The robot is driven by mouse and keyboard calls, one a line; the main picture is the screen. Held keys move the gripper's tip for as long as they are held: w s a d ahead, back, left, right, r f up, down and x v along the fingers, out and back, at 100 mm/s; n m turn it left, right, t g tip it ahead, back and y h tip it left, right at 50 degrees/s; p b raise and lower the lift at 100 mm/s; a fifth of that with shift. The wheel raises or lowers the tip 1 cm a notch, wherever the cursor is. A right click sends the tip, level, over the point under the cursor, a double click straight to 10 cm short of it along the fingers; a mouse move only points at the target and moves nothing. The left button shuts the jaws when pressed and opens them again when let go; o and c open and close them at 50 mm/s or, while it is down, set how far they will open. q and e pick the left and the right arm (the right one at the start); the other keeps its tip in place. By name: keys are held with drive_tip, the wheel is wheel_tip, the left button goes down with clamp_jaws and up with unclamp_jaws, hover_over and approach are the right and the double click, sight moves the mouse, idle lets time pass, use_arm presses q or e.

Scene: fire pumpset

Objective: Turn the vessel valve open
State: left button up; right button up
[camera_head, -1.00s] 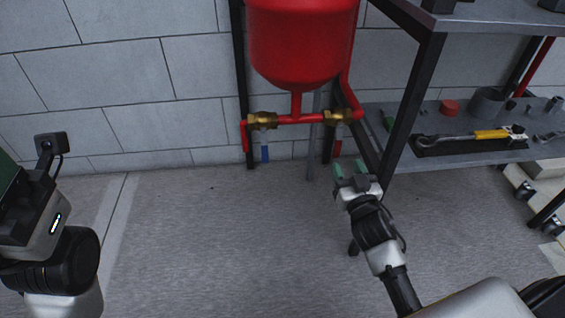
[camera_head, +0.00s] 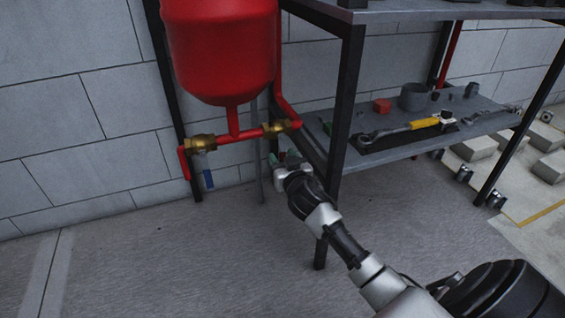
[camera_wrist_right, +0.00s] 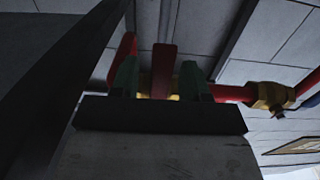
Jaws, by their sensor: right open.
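The red vessel (camera_head: 220,50) hangs by the wall, with a red pipe below it carrying two brass valves. The left brass valve (camera_head: 200,143) has a blue lever (camera_head: 208,179) hanging down. My right gripper (camera_head: 287,160) is just below the right brass valve (camera_head: 283,126), whose lever is mostly hidden in the head view. In the right wrist view a red lever (camera_wrist_right: 163,70) stands between the green fingertips of my open right gripper (camera_wrist_right: 158,82). I cannot tell whether either finger touches it. My left gripper is out of view.
A dark shelf unit stands right of the valves, its post (camera_head: 345,100) close to my right arm. Its lower shelf (camera_head: 400,150) holds a wrench with a yellow grip (camera_head: 425,123) and small parts. The floor (camera_head: 150,260) at left is clear.

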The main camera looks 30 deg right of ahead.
clamp_jaws()
